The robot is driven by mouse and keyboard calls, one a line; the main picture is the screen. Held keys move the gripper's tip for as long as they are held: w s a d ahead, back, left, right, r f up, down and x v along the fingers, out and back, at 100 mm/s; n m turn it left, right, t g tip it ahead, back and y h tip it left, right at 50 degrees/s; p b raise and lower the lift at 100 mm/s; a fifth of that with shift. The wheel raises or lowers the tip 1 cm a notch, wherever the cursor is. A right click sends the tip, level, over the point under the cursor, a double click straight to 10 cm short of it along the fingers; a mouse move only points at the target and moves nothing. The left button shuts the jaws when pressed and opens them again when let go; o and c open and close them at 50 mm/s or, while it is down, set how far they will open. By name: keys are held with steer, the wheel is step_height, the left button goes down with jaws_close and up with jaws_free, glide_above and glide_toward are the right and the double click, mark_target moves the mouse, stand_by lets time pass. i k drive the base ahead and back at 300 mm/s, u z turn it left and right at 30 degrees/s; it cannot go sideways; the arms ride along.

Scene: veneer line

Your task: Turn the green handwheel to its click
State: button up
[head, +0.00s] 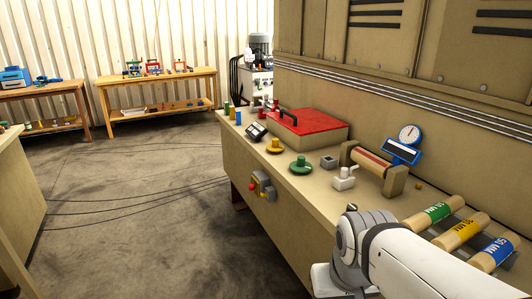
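The green handwheel (301,168) stands on the top of the tan machine bench, near its front edge. It is a low round wheel with a raised knob-like middle. A yellow handwheel (274,147) of like shape stands just behind it to the left. My white arm reaches in from the bottom right, well nearer than the green wheel and apart from it. My gripper is not visible; only arm links and joints show. The green wheel's angle cannot be read at this size.
A red lid (306,128) with a black handle lies behind the wheels. A grey block (328,162), a white valve-like part (344,179), a roller (372,163) and a blue dial gauge (404,146) stand to the right. Labelled rolls (460,228) lie nearer. Floor (130,220) at left is open, with cables.

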mark_target(300, 166)
steer(key=u, duration=0.3)
steer(key=i, duration=1.75)
steer(key=z, duration=0.65)
steer(key=k, duration=0.65)
steer(key=z, duration=0.25)
steer(key=i, duration=0.65)
steer(key=u, duration=0.1)
